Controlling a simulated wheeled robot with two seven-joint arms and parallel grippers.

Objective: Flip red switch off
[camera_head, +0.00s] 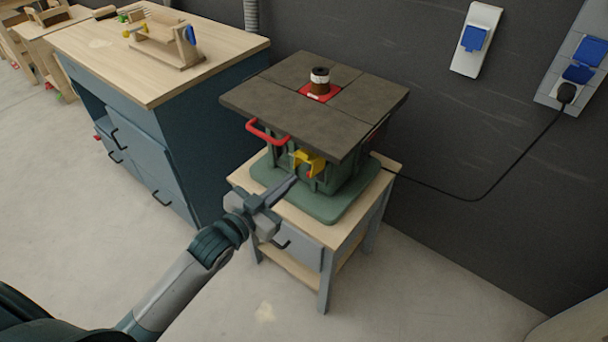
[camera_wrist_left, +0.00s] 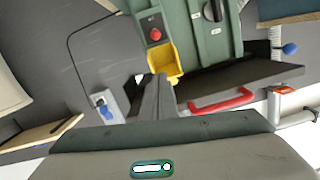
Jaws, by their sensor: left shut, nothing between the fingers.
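The machine (camera_head: 335,190) has a green body and a dark square table top, and stands on a small wooden stand. On its front is a yellow switch cover (camera_head: 309,163) with a small red part beside it. In the left wrist view, a red button (camera_wrist_left: 155,35) shows on a grey plate, next to the yellow cover (camera_wrist_left: 165,62). My left gripper (camera_head: 292,181) is shut and empty, with its tips just in front of the yellow cover. In the left wrist view its fingers (camera_wrist_left: 160,92) point at the cover; whether they touch it I cannot tell. My right gripper is not in view.
A red handle (camera_head: 266,133) sticks out left of the switch. A workbench (camera_head: 150,85) with drawers stands to the left. A black cable runs from the machine to a wall socket (camera_head: 580,72) at right. The floor in front is clear.

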